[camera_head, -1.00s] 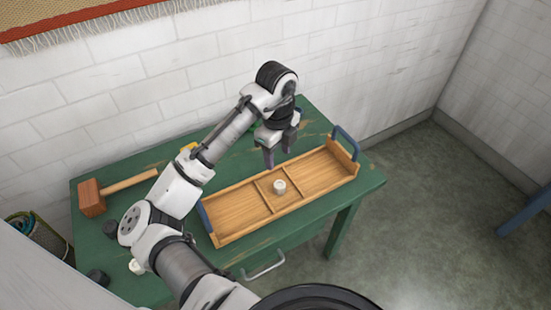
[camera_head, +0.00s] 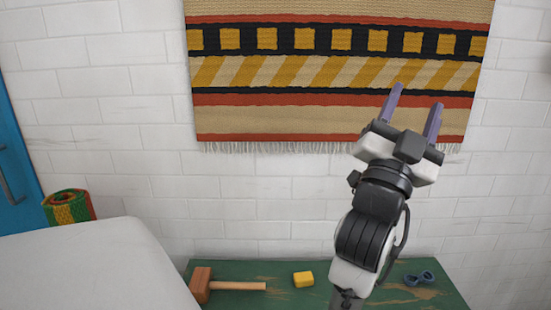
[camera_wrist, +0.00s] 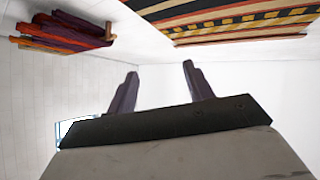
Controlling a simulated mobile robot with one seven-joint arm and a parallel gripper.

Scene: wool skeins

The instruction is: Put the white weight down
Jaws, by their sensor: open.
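My gripper (camera_head: 414,97) is raised high in front of the wall, fingers pointing up, well above the table. Its two purple-grey fingers are apart with nothing between them. It also shows open and empty in the wrist view (camera_wrist: 160,72), with only pale wall beyond the fingers. The white weight is in neither current view. The wooden tray is also out of view now; only the back strip of the table shows.
The green table (camera_head: 250,271) carries a wooden mallet (camera_head: 202,284), a yellow block (camera_head: 303,279) and a blue goggle-shaped thing (camera_head: 419,278). A striped woven hanging (camera_head: 290,110) is on the wall behind my gripper. A rolled colourful textile (camera_head: 68,207) stands at left.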

